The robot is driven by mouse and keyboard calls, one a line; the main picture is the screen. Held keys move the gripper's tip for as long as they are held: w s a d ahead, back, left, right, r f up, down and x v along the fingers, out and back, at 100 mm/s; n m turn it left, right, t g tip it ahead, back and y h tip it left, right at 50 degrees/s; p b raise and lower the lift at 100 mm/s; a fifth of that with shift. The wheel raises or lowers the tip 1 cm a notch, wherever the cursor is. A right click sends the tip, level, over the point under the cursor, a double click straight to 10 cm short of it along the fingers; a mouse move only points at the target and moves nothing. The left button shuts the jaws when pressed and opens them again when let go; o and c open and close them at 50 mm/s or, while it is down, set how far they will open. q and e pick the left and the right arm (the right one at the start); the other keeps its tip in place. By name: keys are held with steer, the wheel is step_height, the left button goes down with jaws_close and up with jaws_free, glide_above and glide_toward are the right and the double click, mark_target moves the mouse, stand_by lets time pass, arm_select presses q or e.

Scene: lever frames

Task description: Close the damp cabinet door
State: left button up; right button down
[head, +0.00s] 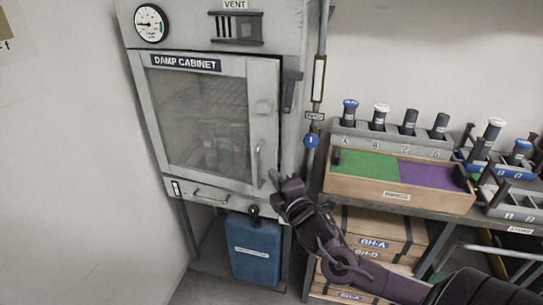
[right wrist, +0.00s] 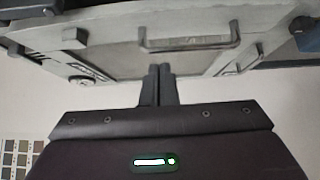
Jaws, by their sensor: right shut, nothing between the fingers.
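The damp cabinet door (head: 262,130) is a pale grey frame around a glass window, with a name label at its top. It sits close to the cabinet front (head: 292,125), with a dark gap at its right edge; how far it stands off is hard to tell. Its vertical bar handle (head: 258,165) is at the lower right, and a handle also shows in the right wrist view (right wrist: 190,43). My right gripper (head: 276,179) is shut and empty, just right of the handle's lower end near the door's edge. Contact cannot be told. My left gripper is out of view.
A dark latch (head: 291,88) is on the cabinet front right of the door. A wall is close on the left. A blue container (head: 255,250) stands below the cabinet. A bench with a green and purple tray (head: 395,193) is to the right, above wooden boxes (head: 375,225).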

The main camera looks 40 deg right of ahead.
steer(key=w+d, duration=0.1)
steer(key=w, duration=0.1)
steer(key=w+d+p, duration=0.1)
steer(key=w, duration=0.2)
steer(key=w+d, duration=0.1)
steer(key=w, duration=0.1)
steer(key=shift+w+d+r, duration=0.1)
steer(key=shift+w+d, duration=0.05)
steer(key=shift+d, duration=0.05)
steer(key=shift+w+d+p, duration=0.3)
steer(key=shift+d, duration=0.15)
